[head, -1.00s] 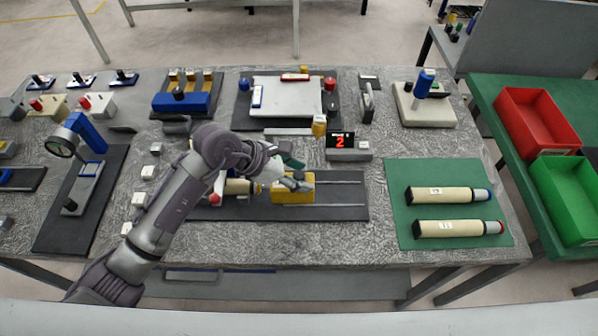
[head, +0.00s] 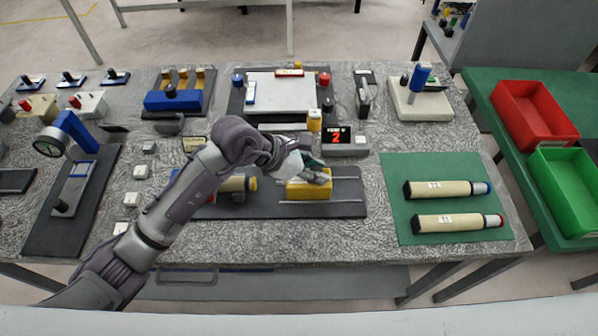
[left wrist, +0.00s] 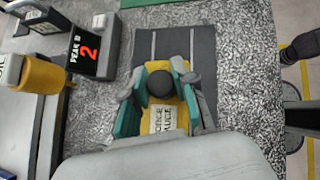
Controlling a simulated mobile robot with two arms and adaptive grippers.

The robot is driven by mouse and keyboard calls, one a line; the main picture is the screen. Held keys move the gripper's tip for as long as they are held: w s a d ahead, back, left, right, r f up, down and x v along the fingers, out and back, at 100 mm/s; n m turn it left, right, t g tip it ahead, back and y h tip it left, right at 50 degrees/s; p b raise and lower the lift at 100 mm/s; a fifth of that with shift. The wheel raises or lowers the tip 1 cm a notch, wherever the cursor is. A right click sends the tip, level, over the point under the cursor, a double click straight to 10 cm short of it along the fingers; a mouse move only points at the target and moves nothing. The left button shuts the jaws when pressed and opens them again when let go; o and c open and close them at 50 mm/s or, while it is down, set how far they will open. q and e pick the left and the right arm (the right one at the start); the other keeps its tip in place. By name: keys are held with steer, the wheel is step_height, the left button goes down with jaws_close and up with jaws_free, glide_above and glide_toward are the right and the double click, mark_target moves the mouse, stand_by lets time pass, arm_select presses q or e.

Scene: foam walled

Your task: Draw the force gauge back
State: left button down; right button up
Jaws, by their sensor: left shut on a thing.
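The force gauge (head: 309,191) is a yellow block on a dark base plate (head: 345,205) with two thin metal rails, at the front middle of the bench in the head view. In the left wrist view the gauge (left wrist: 169,120) shows its label and a round black knob (left wrist: 161,83) on top. My left gripper (head: 308,172) is over the gauge, its green-padded fingers on both sides of the knob, shut on the gauge. My right gripper is not in view.
A display reading 2 (head: 337,135) stands behind the base plate. Two beige cylinders (head: 447,189) lie on a green mat (head: 410,170) to the right. Red (head: 533,112) and green (head: 570,185) bins stand farther right. The rails right of the gauge are clear.

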arm_select(q)
steer(key=shift+d, duration=0.35)
steer(key=shift+a, duration=0.1)
steer(key=c, duration=1.2)
jaws_free()
steer(key=o, duration=0.3)
steer(key=shift+d, duration=0.25)
steer(key=shift+a, duration=0.1)
